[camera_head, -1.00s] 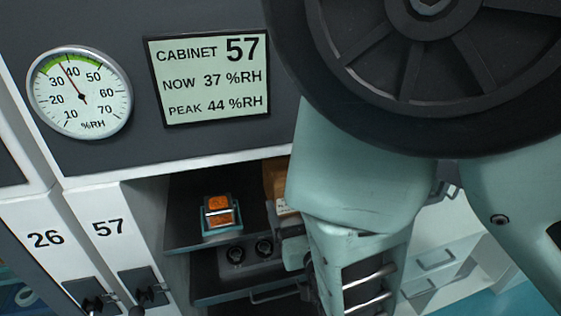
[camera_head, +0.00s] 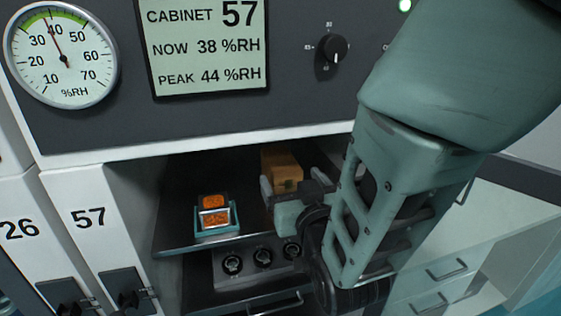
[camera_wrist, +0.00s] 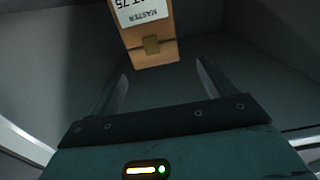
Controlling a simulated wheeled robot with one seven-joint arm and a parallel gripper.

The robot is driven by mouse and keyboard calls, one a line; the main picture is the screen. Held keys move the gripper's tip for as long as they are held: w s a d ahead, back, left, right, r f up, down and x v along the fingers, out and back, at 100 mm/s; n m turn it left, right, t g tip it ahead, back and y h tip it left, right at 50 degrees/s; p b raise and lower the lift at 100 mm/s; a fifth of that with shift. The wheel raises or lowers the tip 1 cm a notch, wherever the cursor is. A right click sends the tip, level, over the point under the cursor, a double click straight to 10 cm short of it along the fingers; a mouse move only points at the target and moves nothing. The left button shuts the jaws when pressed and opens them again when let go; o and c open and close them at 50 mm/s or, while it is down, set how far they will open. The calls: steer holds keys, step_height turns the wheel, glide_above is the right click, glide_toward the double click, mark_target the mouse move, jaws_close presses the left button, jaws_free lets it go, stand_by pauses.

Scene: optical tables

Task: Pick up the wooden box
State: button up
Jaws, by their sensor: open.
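The wooden box (camera_head: 284,167) stands on the shelf inside cabinet 57, at the right of the opening. In the wrist view the wooden box (camera_wrist: 150,45) shows a white label reading "MASTER" upside down and a brass-coloured clasp. My gripper (camera_head: 288,196) is in front of it in the head view, partly covering its lower part. In the wrist view my gripper (camera_wrist: 162,80) is open and empty, and the box is just beyond the fingertips, roughly between their lines. The back of the box is hidden.
A small teal item with an orange top (camera_head: 215,215) sits left of the box on the shelf (camera_head: 180,243).

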mark_target(282, 161)
steer(key=x, duration=0.3)
steer(key=shift+p, duration=0.4)
steer(key=p+x, duration=0.2)
steer(key=x, duration=0.2)
steer(key=shift+w+d+f+p, duration=0.15)
steer(key=shift+w+p, duration=0.05)
steer(key=shift+p, duration=0.2)
steer(key=shift+w+f, duration=0.15)
steer(key=shift+w, duration=0.35)
jaws_close()
